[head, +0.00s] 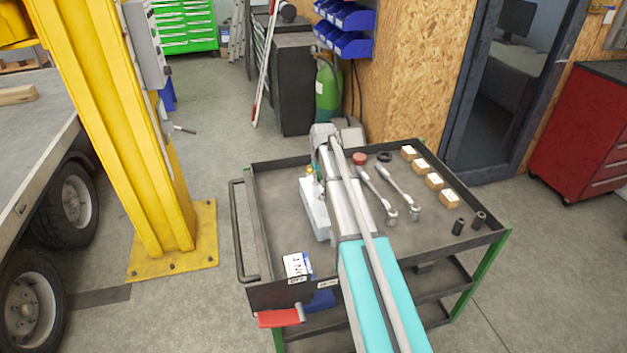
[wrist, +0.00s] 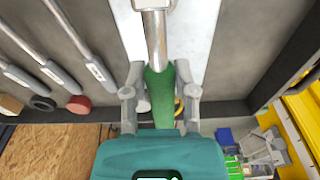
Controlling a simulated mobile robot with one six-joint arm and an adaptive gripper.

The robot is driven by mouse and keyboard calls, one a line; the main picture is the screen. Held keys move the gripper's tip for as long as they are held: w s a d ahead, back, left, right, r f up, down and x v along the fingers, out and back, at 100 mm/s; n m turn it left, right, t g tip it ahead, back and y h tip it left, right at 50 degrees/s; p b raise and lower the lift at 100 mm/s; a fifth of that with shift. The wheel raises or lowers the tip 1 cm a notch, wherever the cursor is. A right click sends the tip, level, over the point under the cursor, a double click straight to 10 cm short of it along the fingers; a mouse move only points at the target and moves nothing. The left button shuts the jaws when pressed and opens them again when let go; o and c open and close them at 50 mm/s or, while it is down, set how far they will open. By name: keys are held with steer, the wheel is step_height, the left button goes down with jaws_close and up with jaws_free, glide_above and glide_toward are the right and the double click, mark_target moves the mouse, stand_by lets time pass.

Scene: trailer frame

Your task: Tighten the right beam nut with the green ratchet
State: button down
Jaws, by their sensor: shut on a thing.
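My gripper (wrist: 159,92) shows in the wrist view with its two fingers on either side of the green handle of the ratchet (wrist: 159,85). It is shut on that handle. The ratchet's chrome shaft (wrist: 155,38) extends away from the fingers, and its far end is cut off by the picture edge. A pale surface lies behind it. I cannot make out the right beam nut in either view.
A yellow post (head: 125,130) and trailer wheels (head: 70,204) stand left. Open floor lies between cart and post.

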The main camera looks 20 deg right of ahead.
steer(key=shift+d, duration=0.1)
steer(key=shift+a+n, duration=0.9)
steer(key=shift+a, duration=0.15)
steer(key=shift+s+a+n, duration=0.25)
steer(key=shift+a+n, duration=0.65)
steer(key=shift+a, duration=0.1)
steer(key=shift+s+a+n+y, duration=0.15)
steer(key=shift+s+a+n, duration=0.05)
steer(key=shift+a+n, duration=0.25)
steer(key=shift+s+a+n+y, duration=0.15)
steer(key=shift+a+n, duration=0.3)
steer(key=shift+s+a+n, duration=0.25)
steer(key=shift+a+n, duration=0.2)
steer(key=shift+s+a+n, duration=0.2)
steer(key=shift+a+n, duration=0.25)
